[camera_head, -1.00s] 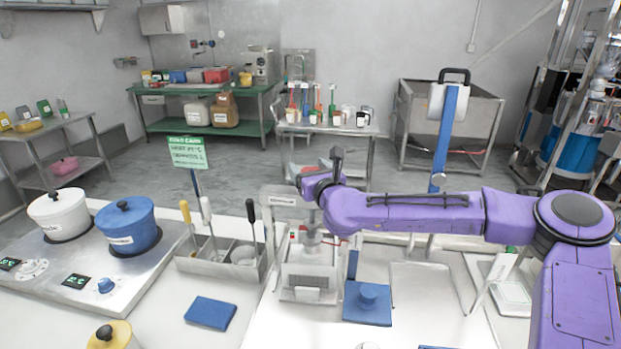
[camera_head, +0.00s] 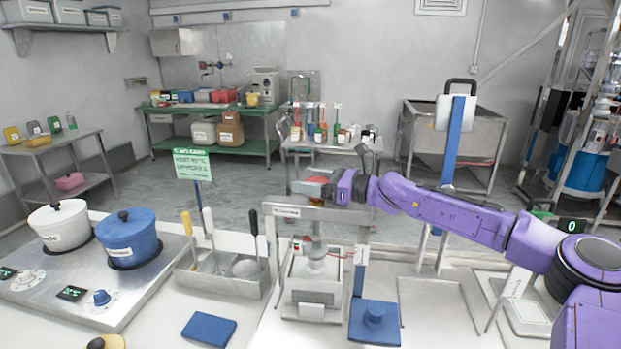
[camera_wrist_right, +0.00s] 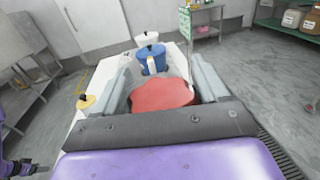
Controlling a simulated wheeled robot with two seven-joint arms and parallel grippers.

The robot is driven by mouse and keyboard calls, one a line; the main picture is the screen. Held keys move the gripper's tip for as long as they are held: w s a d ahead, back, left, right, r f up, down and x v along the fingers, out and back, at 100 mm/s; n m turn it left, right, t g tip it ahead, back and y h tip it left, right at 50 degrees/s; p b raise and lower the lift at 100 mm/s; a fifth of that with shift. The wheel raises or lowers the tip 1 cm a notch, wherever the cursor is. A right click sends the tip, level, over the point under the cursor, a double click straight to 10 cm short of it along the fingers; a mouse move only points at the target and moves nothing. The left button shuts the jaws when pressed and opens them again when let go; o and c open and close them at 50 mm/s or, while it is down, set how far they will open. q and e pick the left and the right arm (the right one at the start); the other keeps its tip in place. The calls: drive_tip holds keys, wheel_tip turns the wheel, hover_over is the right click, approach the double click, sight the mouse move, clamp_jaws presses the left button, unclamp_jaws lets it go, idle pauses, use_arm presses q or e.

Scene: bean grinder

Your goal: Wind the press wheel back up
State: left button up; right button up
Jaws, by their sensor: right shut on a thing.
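The press (camera_head: 283,212) is a grey metal frame standing on the white bench, with a screw and a block below its top beam. Its red wheel (camera_head: 314,180) sits above the beam and is partly hidden by my right gripper (camera_head: 325,184). In the right wrist view the red wheel (camera_wrist_right: 162,94) lies between the two grey fingers of the right gripper (camera_wrist_right: 163,88), which is shut on it. My purple right arm reaches in from the right.
A blue post (camera_head: 449,140) rises behind.

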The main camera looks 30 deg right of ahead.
drive_tip(key=shift+n+g+y+p, duration=0.4)
drive_tip(key=shift+n+g+y, duration=0.2)
drive_tip(key=shift+g, duration=0.1)
drive_tip(key=shift+s+a+g, duration=0.1)
drive_tip(key=shift+g, duration=0.2)
drive_tip(key=o, duration=1)
drive_tip(key=shift+c, duration=0.2)
drive_tip(key=v, duration=1)
drive_tip(key=shift+s+d+f+b, duration=0.1)
drive_tip(key=shift+d+f+b, duration=0.1)
drive_tip(key=shift+d+b, duration=0.15)
